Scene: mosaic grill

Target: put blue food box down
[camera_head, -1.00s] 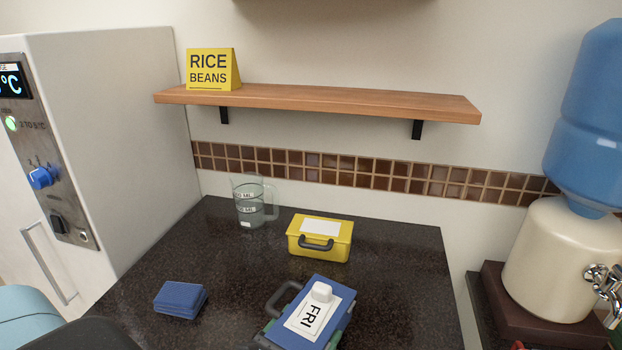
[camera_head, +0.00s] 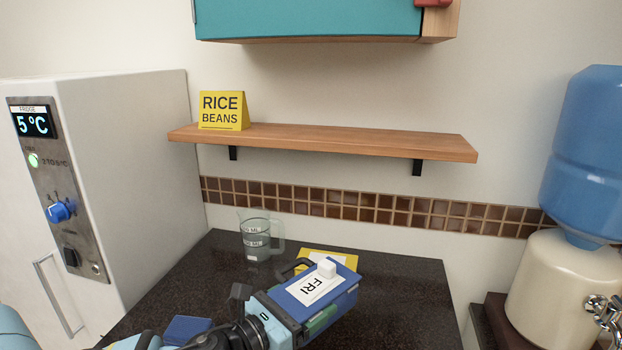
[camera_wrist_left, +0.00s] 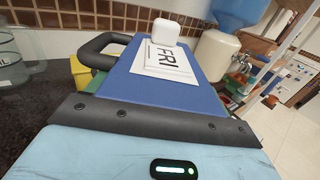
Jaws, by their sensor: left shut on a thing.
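The blue food box (camera_head: 338,299) has a white label reading FRI, a small white block on top and a dark handle. My left gripper (camera_head: 308,312) is shut on it in the head view and holds it up, in front of the yellow box. In the left wrist view the blue food box (camera_wrist_left: 120,88) fills the space beyond the gripper, with its handle at the left. The box's underside is hidden, and I cannot tell its height over the dark counter (camera_head: 400,290). My right gripper is not in view.
A yellow box (camera_head: 345,261) is mostly hidden behind the blue box. A glass measuring jug (camera_head: 256,240) stands at the back left. A blue folded stack (camera_head: 187,328) lies at front left. The wooden shelf (camera_head: 330,140) holds a RICE BEANS sign (camera_head: 222,111) and has free room rightward.

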